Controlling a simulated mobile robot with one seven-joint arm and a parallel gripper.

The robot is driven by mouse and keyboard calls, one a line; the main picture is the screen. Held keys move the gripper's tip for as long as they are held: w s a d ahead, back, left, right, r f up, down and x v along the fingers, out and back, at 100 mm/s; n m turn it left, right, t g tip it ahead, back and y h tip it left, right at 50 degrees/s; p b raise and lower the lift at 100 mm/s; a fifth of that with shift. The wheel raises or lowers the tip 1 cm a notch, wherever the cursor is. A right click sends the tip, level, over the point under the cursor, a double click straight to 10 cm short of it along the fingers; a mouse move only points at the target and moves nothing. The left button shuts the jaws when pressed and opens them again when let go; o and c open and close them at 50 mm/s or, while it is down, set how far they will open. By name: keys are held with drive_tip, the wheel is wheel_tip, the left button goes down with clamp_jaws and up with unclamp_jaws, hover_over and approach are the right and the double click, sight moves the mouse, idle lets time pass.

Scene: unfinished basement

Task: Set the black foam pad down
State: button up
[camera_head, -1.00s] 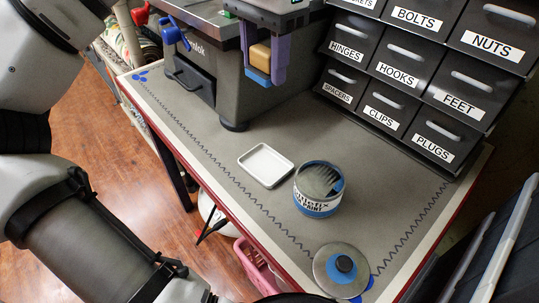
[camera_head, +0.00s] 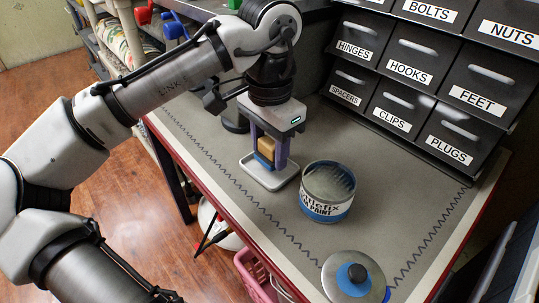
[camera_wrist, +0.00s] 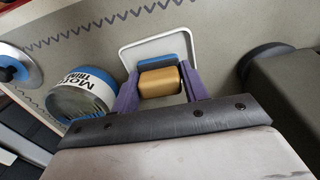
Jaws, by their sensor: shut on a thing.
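My gripper (camera_head: 267,164) points down over the small white tray (camera_head: 282,184), its two purple fingers shut on a tan and blue block (camera_head: 266,146). The tan part is above and the blue part below. The wrist view shows the same block (camera_wrist: 160,82) between the fingers, with the white tray (camera_wrist: 130,58) beyond it. The block is low over the tray; I cannot tell whether it touches it.
A paint can (camera_head: 327,191) stands close to the right of the tray. A round lid with a dark knob (camera_head: 353,275) lies near the front corner. Labelled drawers (camera_head: 420,75) stand behind. The grey mat (camera_head: 400,185) is clear right of the can.

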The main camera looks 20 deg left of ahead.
sight(269, 142)
drive_tip(key=shift+f, duration=0.85)
drive_tip(key=o, duration=0.7)
drive_tip(key=shift+f, duration=0.1)
drive_tip(key=shift+o, duration=0.2)
wheel_tip(269, 142, up, 12)
drive_tip(key=p, duration=0.3)
